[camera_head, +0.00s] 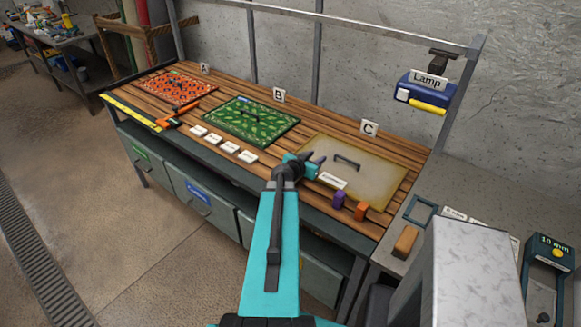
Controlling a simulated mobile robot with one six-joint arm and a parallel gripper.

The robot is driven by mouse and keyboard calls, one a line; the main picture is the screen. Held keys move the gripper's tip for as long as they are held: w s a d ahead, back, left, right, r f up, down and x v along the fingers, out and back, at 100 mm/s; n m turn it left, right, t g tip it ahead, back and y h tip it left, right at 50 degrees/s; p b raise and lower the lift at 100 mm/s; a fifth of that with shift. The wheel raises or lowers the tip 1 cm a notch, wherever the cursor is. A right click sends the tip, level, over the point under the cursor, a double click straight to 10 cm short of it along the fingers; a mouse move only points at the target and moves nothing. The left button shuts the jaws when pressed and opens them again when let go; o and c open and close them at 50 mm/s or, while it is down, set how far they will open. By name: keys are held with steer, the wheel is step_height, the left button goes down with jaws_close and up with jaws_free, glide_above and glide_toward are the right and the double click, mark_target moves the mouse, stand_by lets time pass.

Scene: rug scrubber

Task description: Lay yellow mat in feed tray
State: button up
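A flat, pale beige mat with a yellowish edge (382,180) lies on the wooden bench by the sign C. A dark handle (347,162) stands on it near its upper left. My gripper (318,164) is over the bench at the left edge of this mat, left of the handle and apart from it. Its two dark fingers look spread, with nothing seen between them. I cannot tell for sure which thing is the feed tray; an open dark frame (421,210) lies on the grey surface to the right.
A red patterned mat (177,88) and a green one (251,121) lie by A and B. White labels (222,142), a purple block (338,200) and an orange block (361,210) line the front edge. A tan block (405,241) and a 10 mm device (553,251) are at right.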

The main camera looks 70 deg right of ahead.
steer(key=w+a+r+n+t+b, duration=0.1)
steer(key=w+r+t+b, duration=0.2)
steer(key=w, duration=1.4)
steer(key=w+a+r+n+t+b, duration=0.1)
steer(key=w+n+t+b, duration=0.2)
steer(key=w, duration=1.3)
steer(key=w+a+f+n+t+y+b, duration=0.1)
steer(key=w+a+f+n+y+b, duration=0.2)
steer(key=w+a+f, duration=1.05)
steer(key=s+a+f+n+g+y+b, duration=0.1)
steer(key=s+a+f+n+g+y, duration=0.2)
steer(key=a+f, duration=1.15)
steer(key=s+a+f+n+y, duration=0.35)
steer(key=a+f, duration=0.75)
steer(key=a, duration=0.7)
steer(key=s+a+f+n+g+y, duration=0.2)
steer(key=s+a+f, duration=0.3)
steer(key=s+a, duration=0.7)
steer(key=s+a+f+n+g+y, duration=0.2)
steer(key=s+a+f+n+g, duration=0.3)
steer(key=s+a, duration=0.7)
steer(key=shift+s+a+f+b, duration=0.4)
steer(key=shift+s+f, duration=0.05)
steer(key=shift+s, duration=1.5)
steer(key=shift+n, duration=0.25)
